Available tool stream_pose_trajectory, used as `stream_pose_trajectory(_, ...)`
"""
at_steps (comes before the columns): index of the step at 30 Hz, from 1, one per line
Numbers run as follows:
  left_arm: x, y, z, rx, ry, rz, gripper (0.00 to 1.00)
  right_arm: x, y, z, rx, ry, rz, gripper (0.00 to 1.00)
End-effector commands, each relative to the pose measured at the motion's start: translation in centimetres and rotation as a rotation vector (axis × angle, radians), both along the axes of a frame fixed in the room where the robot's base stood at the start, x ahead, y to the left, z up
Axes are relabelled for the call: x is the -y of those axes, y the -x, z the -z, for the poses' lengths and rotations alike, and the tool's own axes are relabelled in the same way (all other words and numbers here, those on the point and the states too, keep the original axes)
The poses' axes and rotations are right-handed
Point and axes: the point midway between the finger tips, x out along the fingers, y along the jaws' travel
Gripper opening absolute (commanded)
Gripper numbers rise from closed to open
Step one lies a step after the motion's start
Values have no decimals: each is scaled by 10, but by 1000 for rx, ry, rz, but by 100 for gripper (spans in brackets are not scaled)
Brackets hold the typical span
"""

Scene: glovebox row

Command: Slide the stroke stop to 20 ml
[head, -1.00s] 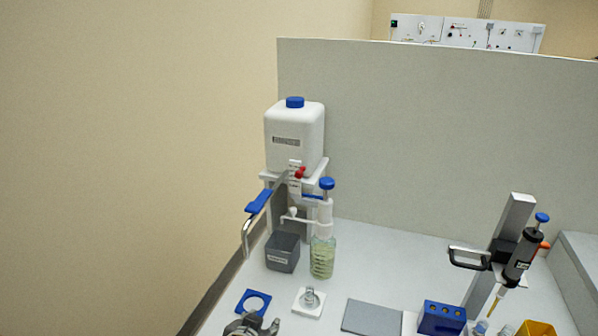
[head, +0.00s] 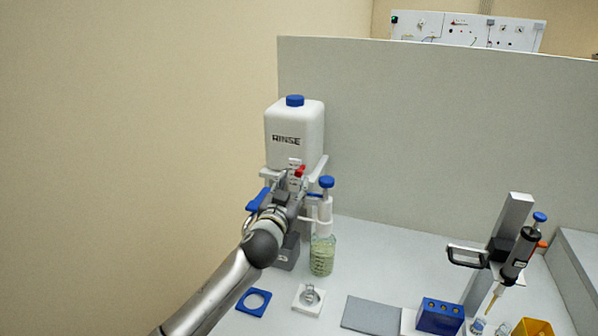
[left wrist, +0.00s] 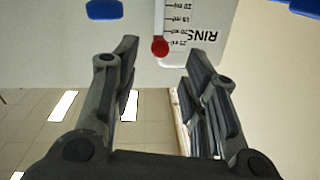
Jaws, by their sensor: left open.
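The red stroke stop (head: 300,171) sits on a small white scale plate (head: 295,162) in front of the white rinse tank. In the left wrist view the red stop (left wrist: 160,47) is beside the lowest label in the picture, which seems to read 25 ml; the scale (left wrist: 174,18) appears upside down. My left gripper (head: 288,182) is just in front of and below the stop. In the left wrist view its fingers (left wrist: 160,58) are apart with the stop beyond the gap between them, and nothing is held. My right gripper is not in view.
The rinse tank (head: 294,120) has a blue cap. A blue-topped dispenser bottle (head: 322,255) stands close right of my arm, and a blue lever (head: 256,200) is close left. A grey box (head: 286,258) is partly hidden. A blue rack (head: 440,318) and pipette stand (head: 513,220) are farther right.

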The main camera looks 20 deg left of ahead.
Motion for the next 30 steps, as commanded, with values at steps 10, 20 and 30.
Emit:
stream_pose_trajectory(10,-2,-48,-1,-2,-1,0,41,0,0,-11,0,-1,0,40)
stream_pose_trajectory(20,-2,-70,1,-2,0,1,41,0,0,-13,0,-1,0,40)
stream_pose_trajectory(30,-2,-72,1,-1,0,1,39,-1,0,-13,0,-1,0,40)
